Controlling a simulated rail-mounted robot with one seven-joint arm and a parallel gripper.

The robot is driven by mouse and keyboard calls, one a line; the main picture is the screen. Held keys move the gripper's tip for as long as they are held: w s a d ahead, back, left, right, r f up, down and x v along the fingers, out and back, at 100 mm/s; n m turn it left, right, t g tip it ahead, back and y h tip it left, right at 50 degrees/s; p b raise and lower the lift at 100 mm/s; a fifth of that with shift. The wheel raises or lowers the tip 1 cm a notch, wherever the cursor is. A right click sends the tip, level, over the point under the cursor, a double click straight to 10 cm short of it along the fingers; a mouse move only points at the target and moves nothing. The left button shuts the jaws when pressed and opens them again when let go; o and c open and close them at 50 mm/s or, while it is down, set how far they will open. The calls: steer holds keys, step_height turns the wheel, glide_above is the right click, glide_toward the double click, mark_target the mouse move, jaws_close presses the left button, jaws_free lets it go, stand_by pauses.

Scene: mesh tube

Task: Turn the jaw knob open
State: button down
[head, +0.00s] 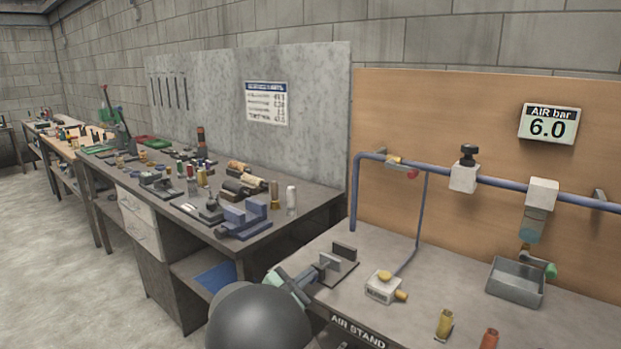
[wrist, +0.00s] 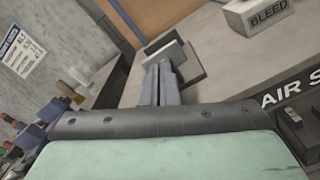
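A small grey jaw fixture (head: 345,252) with upright plates on a dark base stands at the left end of the air stand. In the wrist view its pale block and plates (wrist: 166,52) show just beyond my fingers. My gripper (head: 318,272) reaches to the near left side of the fixture, and its fingers (wrist: 162,84) point at the block and lie close together. The jaw knob is not clear in either view; it may be hidden by the fingers. I cannot tell whether the fingers touch or hold it.
A valve block (head: 383,287) with a yellow knob sits right of the fixture; its BLEED label shows in the wrist view (wrist: 268,18). A blue pipe (head: 480,180) runs along the back board. A metal tray (head: 515,284) stands right. A crowded bench (head: 140,185) is left.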

steer(key=shift+w+a, duration=0.25)
steer(key=shift+a, duration=0.15)
steer(key=shift+r, duration=0.15)
steer(key=v, duration=0.6)
steer(key=shift+d+r, duration=0.1)
steer(key=shift+r, duration=0.2)
stand_by(0.4)
